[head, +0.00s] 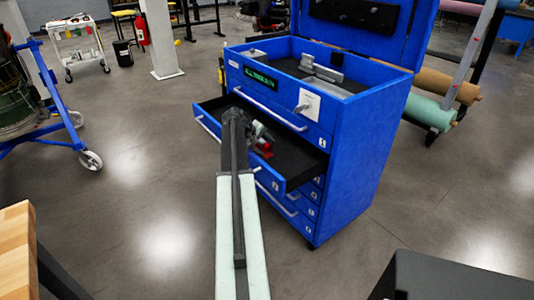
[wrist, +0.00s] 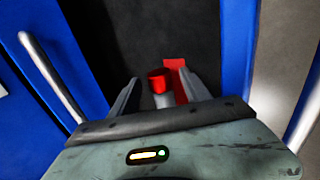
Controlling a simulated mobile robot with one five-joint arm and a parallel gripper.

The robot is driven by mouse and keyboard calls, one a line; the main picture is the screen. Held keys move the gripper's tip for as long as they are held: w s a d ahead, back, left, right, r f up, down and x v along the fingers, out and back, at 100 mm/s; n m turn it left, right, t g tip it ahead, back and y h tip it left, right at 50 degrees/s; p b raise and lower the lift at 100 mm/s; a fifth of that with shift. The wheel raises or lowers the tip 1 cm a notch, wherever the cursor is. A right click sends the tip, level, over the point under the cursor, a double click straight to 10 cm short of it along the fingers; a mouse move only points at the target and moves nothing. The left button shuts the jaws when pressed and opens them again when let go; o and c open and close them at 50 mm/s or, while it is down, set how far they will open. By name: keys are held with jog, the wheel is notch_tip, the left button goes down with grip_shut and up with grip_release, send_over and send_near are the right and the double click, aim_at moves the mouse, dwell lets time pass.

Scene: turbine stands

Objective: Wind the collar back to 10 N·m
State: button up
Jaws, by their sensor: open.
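A red and silver tool part lies in the open drawer. In the wrist view its round red piece (wrist: 158,80) sits on a silver cylinder (wrist: 163,100), with a flat red piece (wrist: 176,80) beside it. Red also shows in the drawer in the head view (head: 264,150). I cannot make out a collar scale or any number. My gripper (wrist: 160,77) is open, with one finger on each side of the red and silver part. I cannot tell whether the fingers touch it. In the head view my gripper (head: 262,133) is over the drawer, and my arm hides part of it.
The blue tool chest (head: 355,160) has its lid up and one drawer (head: 300,178) pulled out. A green-lit display (head: 260,78) is on its front. Grey tools (head: 322,72) lie in the top tray. A wooden edge (head: 15,250) is at lower left.

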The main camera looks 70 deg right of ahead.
jog(key=shift+s+d+f, duration=0.15)
jog(key=shift+d+f, duration=0.1)
jog(key=shift+f, duration=0.1)
grip_shut()
dwell(0.9)
grip_release()
jog(key=shift+r, duration=0.15)
